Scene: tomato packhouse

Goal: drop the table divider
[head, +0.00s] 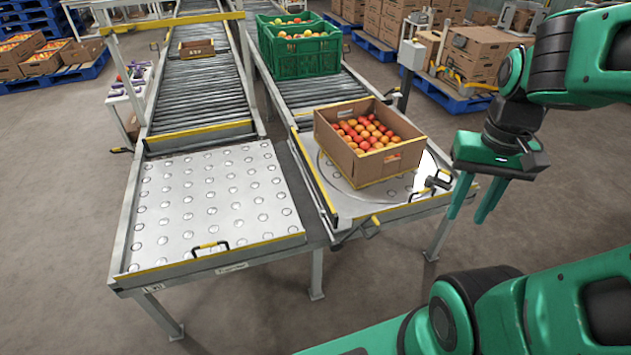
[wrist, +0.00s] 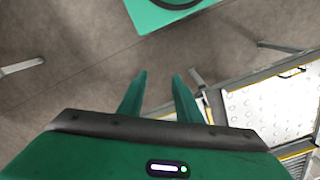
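A ball-topped transfer table (head: 212,205) stands left of centre in the head view, and a turntable (head: 345,205) stands beside it on the right. A yellow-topped strip (head: 312,178) runs along the turntable's left edge, facing the ball table; it looks like the divider, though I cannot be sure. A yellow and black handle (head: 376,222) sits at the turntable's front, and black handles (head: 438,182) at its right corner. My gripper (head: 466,219) hangs right of the turntable, fingers pointing down, apart and empty. The wrist view shows its spread fingers (wrist: 158,75) over bare floor.
An open carton of tomatoes (head: 368,140) rests on the turntable. Green crates (head: 304,52) stand on the roller conveyor behind it, and a small box (head: 197,48) on the left conveyor. Another handle (head: 208,246) sits at the ball table's front. Floor in front is clear.

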